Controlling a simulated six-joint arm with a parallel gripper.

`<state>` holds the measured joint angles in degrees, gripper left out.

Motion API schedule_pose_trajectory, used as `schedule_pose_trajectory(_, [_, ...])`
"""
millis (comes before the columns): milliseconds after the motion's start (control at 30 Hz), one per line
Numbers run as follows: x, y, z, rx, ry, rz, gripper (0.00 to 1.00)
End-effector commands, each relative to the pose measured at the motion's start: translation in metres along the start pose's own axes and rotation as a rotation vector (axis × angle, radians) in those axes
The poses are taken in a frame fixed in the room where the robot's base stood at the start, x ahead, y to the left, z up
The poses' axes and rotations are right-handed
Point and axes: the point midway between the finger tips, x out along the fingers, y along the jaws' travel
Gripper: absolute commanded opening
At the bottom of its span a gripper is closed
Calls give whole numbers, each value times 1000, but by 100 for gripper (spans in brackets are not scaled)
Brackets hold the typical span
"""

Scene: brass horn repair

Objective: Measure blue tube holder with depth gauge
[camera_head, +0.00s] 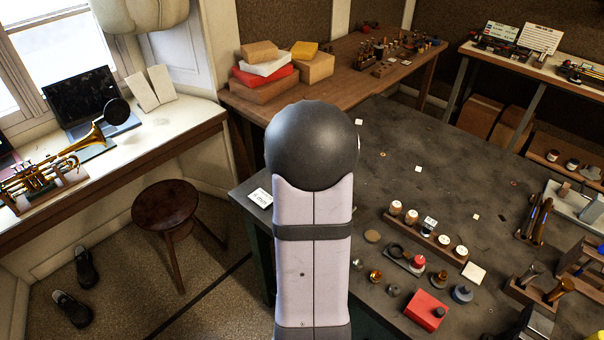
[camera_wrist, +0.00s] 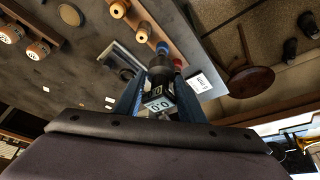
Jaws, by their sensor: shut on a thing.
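My gripper (camera_wrist: 160,90) is in the wrist view, its fingers closed on the depth gauge (camera_wrist: 158,104). The gauge has a pale digital display that seems to read 0.0 and a dark round part beyond it. The blue tube holder (camera_wrist: 163,48) shows as a small blue end just past the gauge, in a row with a red one (camera_wrist: 177,62) and two wood-coloured ones. The gauge covers part of the blue one. I cannot tell whether they touch. In the head view my arm hides the gripper, gauge and tube holder.
A white label card (camera_wrist: 199,83) lies near the bench edge, with a stool (camera_head: 165,205) beyond. A wooden rack of jars (camera_head: 443,240), a red box (camera_head: 427,310) and small parts fill the dark bench's front right. Its back middle is mostly clear.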

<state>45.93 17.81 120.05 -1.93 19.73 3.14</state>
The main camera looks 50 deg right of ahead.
Motion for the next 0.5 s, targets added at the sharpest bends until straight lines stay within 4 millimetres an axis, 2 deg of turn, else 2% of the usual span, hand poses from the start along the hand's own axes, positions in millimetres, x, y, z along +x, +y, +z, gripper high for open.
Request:
schedule_pose_trajectory(67, [8,0,-6,-19,4,-8,3])
schedule_pose_trajectory(233, [8,0,-22,-42,6,-17,3])
schedule_pose_trajectory(500, [8,0,-26,-63,3,-25,3])
